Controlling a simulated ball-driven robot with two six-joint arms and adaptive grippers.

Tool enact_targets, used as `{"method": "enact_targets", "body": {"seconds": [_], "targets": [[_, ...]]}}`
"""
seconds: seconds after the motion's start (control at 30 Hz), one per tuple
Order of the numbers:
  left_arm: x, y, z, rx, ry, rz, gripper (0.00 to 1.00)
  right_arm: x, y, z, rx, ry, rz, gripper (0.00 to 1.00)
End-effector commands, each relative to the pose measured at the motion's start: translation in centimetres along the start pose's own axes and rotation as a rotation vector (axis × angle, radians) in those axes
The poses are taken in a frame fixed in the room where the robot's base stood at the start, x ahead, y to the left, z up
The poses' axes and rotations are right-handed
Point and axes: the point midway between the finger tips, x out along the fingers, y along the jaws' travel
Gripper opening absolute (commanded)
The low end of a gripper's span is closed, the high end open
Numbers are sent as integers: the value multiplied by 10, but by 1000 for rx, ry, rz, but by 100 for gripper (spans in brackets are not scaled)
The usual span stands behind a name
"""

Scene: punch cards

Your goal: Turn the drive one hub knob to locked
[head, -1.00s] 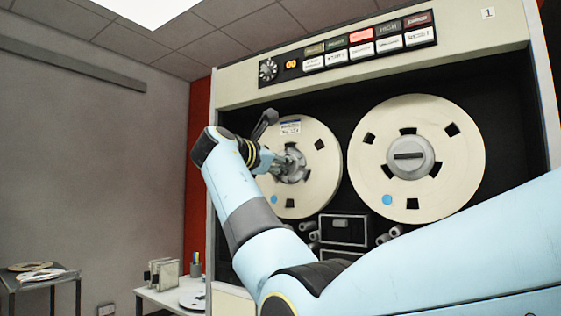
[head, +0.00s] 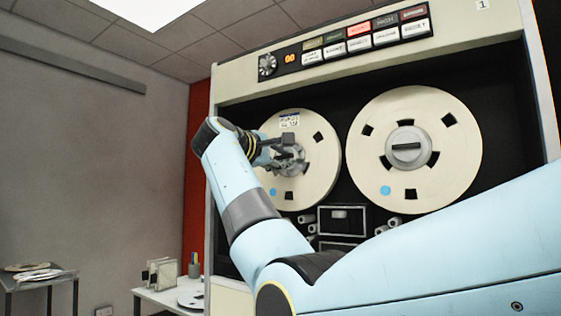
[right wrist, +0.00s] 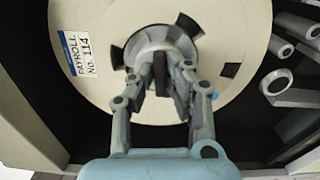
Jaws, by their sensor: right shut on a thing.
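The tape drive marked 1 (head: 482,5) fills the right of the head view. Its left reel (head: 318,165) has a grey hub, mostly covered by my right gripper (head: 286,160). In the right wrist view the right gripper (right wrist: 163,80) has its fingers closed on the dark bar-shaped hub knob (right wrist: 161,76), in front of the pale hub (right wrist: 165,38). The knob's lock marking cannot be read. The reel carries a label reading PAYROLL No. 114 (right wrist: 77,42). My left gripper is not in view.
A right reel (head: 450,140) has its own hub with a level bar knob (head: 407,147). A button panel (head: 345,40) runs above. Rollers (right wrist: 276,82) stand out beside the left reel. A low white table (head: 165,297) stands at lower left.

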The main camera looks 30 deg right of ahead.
Motion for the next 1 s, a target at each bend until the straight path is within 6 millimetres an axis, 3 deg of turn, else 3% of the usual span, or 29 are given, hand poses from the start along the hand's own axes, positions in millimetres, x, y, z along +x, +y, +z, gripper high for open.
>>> {"method": "enact_targets", "body": {"seconds": [0.33,0.87,0.9,1.0], "targets": [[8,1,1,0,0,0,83,0,-3,0,130,-1,-3,0],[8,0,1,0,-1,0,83,0,-3,-1,150,-1,-4,0],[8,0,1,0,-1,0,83,0,-3,-1,150,-1,-4,17],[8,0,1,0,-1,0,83,0,-3,0,150,0,-4,30]]}}
